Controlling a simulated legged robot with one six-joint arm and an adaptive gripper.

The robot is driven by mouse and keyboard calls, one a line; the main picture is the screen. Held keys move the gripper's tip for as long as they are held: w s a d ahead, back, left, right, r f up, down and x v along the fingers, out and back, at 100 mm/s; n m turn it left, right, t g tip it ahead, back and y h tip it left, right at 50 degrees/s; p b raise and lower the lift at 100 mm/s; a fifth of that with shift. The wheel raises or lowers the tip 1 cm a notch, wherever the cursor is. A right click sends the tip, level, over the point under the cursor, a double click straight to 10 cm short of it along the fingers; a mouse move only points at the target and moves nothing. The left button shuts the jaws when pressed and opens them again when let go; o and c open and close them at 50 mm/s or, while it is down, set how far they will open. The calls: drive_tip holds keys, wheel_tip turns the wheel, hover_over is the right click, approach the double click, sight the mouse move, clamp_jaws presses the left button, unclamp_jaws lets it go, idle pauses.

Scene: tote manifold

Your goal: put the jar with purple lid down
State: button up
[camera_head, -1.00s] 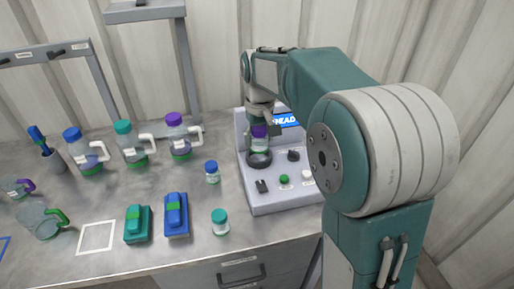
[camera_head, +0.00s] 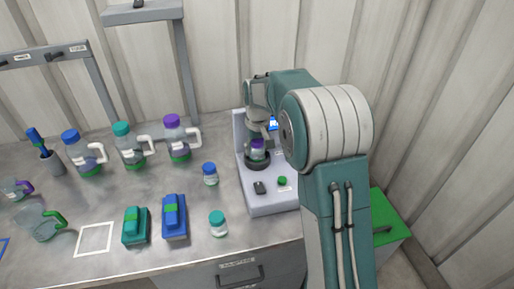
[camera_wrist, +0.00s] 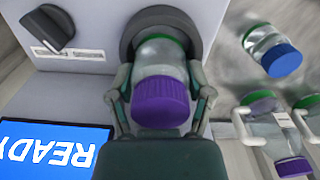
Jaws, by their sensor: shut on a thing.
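The jar with purple lid (camera_head: 257,152) is upright at the dark round holder (camera_head: 257,164) on the grey machine. My gripper (camera_wrist: 162,92) is shut on the jar from both sides, just around the lid. In the wrist view the jar (camera_wrist: 160,58) shows clear glass and a green band at its far end, which overlaps the dark round holder (camera_wrist: 139,25). Whether its base touches the holder's bottom is hidden. In the head view my gripper (camera_head: 257,140) is small and partly hidden by my arm.
The machine has a READY screen (camera_wrist: 50,152) and a black knob (camera_wrist: 48,30). A blue-lidded jar (camera_head: 210,174) and a teal-lidded jar (camera_head: 218,224) stand left of it. Several handled bottles stand farther left. A white-outlined square (camera_head: 94,240) on the bench is empty.

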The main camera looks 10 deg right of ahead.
drive_tip(key=shift+a+f, duration=0.15)
drive_tip(key=shift+f, duration=0.45)
drive_tip(key=o, duration=1.2)
drive_tip(key=shift+c, duration=0.2)
